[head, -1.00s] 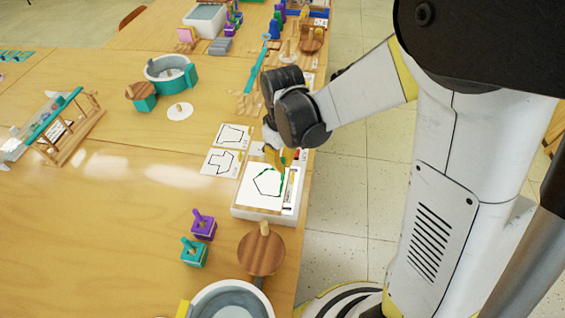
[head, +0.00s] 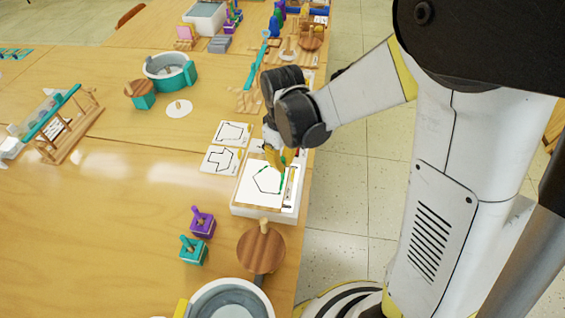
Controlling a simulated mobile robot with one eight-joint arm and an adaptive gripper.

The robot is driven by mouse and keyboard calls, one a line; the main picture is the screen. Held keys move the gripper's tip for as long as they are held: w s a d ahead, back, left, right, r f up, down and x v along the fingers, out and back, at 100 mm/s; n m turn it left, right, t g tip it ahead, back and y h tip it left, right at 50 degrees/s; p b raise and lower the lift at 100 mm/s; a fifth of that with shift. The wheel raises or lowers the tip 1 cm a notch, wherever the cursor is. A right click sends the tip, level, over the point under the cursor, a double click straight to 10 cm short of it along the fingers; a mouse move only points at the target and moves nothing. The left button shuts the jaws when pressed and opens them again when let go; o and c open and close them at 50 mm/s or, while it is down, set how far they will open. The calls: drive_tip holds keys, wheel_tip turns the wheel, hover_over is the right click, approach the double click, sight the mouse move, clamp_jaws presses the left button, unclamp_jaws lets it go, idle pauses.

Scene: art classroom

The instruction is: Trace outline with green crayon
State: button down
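A white sheet with a black polygon outline (head: 259,184) lies on a wood-topped white tray (head: 262,213) near the table's right edge. Green marks show on the outline's upper and right sides. My gripper (head: 280,167) has yellow fingers and points down over the sheet's upper right part. It appears shut on the green crayon (head: 288,156), of which only a small green piece shows. The fingertips and crayon tip are small and partly hidden, so contact with the paper cannot be told.
Two outline cards (head: 221,159) lie just beyond the tray. Purple (head: 202,224) and teal (head: 193,252) stamp-like blocks, a round wooden lid (head: 261,250) and a grey basin (head: 230,300) stand nearer. The table's left middle is clear.

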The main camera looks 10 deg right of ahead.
sight(283, 158)
drive_tip(key=shift+r, duration=0.1)
idle(0.3)
drive_tip(key=shift+r+p, duration=1.45)
drive_tip(key=shift+r, duration=0.5)
drive_tip(key=shift+f, duration=0.1)
drive_tip(key=shift+w+d+f+b, duration=0.2)
drive_tip(key=shift+w+f+b, duration=0.1)
drive_tip(key=shift+w, duration=0.2)
drive_tip(key=shift+w+d+f+b, duration=0.2)
drive_tip(key=shift+w+b, duration=0.05)
drive_tip(key=shift+w, duration=0.25)
drive_tip(key=shift+f+b, duration=1.3)
drive_tip(key=shift+f, duration=0.2)
drive_tip(key=shift+r, duration=0.15)
